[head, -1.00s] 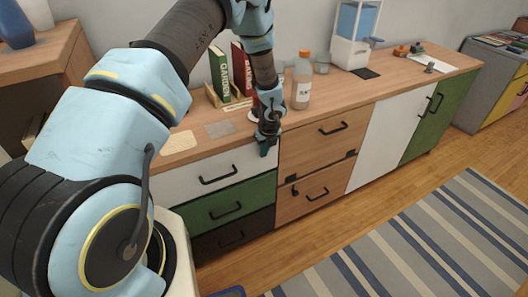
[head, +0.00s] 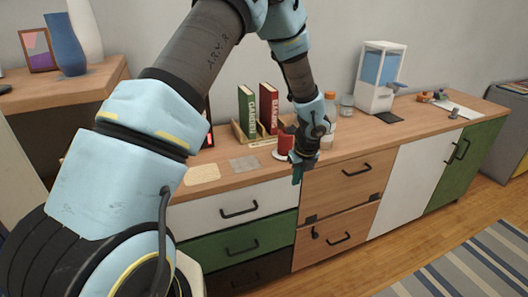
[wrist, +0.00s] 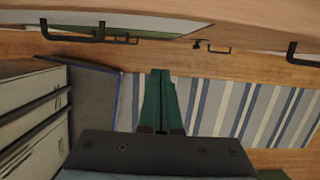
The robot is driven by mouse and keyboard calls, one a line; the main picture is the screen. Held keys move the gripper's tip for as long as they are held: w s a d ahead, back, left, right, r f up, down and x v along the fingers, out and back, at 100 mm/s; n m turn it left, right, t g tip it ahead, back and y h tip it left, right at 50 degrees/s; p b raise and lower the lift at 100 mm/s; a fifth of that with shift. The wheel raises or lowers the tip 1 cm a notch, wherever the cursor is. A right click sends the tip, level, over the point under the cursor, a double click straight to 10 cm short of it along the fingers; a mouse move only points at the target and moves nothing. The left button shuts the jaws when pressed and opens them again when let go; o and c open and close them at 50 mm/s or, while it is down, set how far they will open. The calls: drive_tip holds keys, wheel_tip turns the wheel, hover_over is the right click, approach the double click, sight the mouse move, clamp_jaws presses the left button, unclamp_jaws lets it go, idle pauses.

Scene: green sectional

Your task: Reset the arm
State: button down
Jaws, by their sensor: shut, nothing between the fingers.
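My arm crosses the left half of the head view and bends down toward the sideboard. My gripper (head: 297,174) hangs at the front edge of the sideboard top, in front of a red cup. In the wrist view my gripper (wrist: 160,100) shows its two green fingers together, with nothing between them. The fingers point out over the floor and the striped rug. The arm hides part of the wall and the left end of the sideboard.
The sideboard (head: 345,155) has drawers and doors with black handles. On it are books (head: 248,112), a red cup (head: 284,143), a bottle (head: 329,125) partly behind my arm, and a water dispenser (head: 381,75). A striped rug (head: 470,265) lies on the floor at right.

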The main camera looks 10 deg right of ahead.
drive_tip(key=w+a+r+n, duration=0.1)
drive_tip(key=a+r+n, duration=0.45)
drive_tip(key=a, duration=0.25)
drive_tip(key=a+r+n, duration=0.4)
drive_tip(key=a+n, duration=0.3)
drive_tip(key=a, duration=0.2)
drive_tip(key=s+a+r+n, duration=0.4)
drive_tip(key=a+n, duration=0.4)
drive_tip(key=n, duration=0.2)
drive_tip(key=s+a+r+n+g, duration=0.1)
drive_tip(key=s+a+r+n, duration=0.2)
drive_tip(key=s+a+n, duration=0.3)
drive_tip(key=a+n, duration=0.2)
drive_tip(key=n, duration=0.2)
drive_tip(key=shift+s+a+r+n+h, duration=0.2)
drive_tip(key=shift+r+n+h, duration=0.1)
drive_tip(key=shift+r+n, duration=0.1)
